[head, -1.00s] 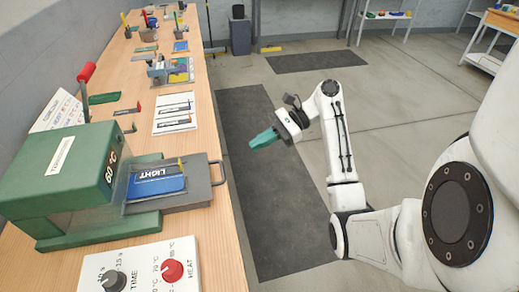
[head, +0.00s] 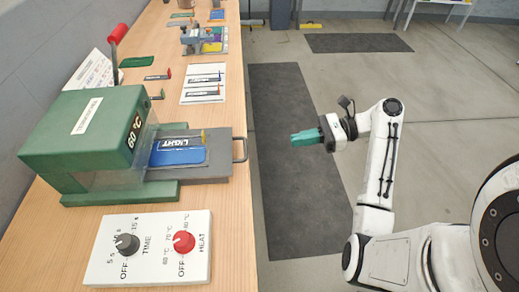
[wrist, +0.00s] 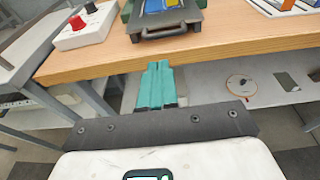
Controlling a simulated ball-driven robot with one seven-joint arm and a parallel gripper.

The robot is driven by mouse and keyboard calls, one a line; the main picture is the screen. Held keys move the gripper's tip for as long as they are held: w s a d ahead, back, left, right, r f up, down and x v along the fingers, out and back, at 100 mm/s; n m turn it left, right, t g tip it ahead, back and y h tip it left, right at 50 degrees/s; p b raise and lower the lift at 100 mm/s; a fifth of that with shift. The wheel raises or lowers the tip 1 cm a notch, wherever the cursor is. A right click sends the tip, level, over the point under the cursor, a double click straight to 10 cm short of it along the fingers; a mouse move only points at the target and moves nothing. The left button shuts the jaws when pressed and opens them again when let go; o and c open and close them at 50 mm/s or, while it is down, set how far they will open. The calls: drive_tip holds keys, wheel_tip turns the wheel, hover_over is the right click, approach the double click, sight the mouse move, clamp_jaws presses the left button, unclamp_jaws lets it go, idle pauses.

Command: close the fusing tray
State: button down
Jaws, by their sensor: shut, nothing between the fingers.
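The fusing tray (head: 213,166) is a dark grey plate with a loop handle (head: 240,150) at its right end. It sticks out to the right from the green press (head: 92,150), toward the bench edge. A blue piece marked LIGHT (head: 180,156) lies on it. In the wrist view the tray handle (wrist: 164,32) shows beyond the bench edge, ahead of my gripper. My gripper (head: 292,140) has teal fingers, shut and empty, and hangs past the bench edge, right of the handle and apart from it. The fingers also show in the wrist view (wrist: 158,68).
A white box with a black TIME knob (head: 127,244) and a red HEAT knob (head: 184,241) stands in front of the press. A printed sheet (head: 205,84) and small tools lie farther along the bench (head: 235,225). Floor beside the bench is clear, with a dark mat (head: 290,165).

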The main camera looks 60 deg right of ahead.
drive_tip(key=x, duration=1.1)
drive_tip(key=shift+w+a+b, duration=0.2)
drive_tip(key=shift+a+b, duration=0.05)
drive_tip(key=shift+b, duration=0.2)
drive_tip(key=shift+f, duration=0.15)
